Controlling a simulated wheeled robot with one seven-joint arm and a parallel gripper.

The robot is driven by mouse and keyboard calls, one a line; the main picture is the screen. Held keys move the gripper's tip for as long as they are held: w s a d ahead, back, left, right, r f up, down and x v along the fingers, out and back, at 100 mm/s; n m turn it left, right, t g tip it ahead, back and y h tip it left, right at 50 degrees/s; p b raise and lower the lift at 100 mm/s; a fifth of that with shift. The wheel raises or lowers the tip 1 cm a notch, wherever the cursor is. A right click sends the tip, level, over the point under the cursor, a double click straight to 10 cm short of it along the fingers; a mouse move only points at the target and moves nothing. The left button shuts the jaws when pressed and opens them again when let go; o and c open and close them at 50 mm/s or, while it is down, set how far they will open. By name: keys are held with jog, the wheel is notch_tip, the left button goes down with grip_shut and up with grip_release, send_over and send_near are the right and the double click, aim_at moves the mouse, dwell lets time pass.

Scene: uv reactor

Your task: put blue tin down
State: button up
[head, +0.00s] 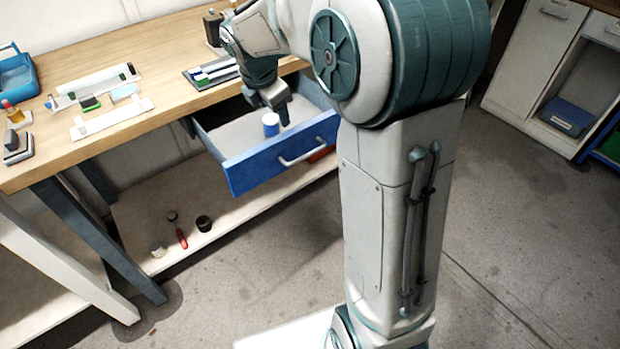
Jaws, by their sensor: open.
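My gripper (284,118) reaches down into the drawer just right of the tin and is open. At this size I cannot tell whether a finger touches the tin. The drawer has a blue front with a light handle and a pale floor. My arm covers the drawer's right end.
A lower shelf (200,222) carries a red-handled tool (180,236) and small pots. Open floor lies in front.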

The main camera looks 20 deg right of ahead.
jog(key=s+d+f+m+g+y, duration=0.1)
jog(key=s+f+m+y, duration=0.1)
jog(key=s+m, duration=2)
jog(key=s, duration=0.3)
jog(key=shift+s+f+y, duration=0.2)
jog(key=shift+f+y, duration=0.1)
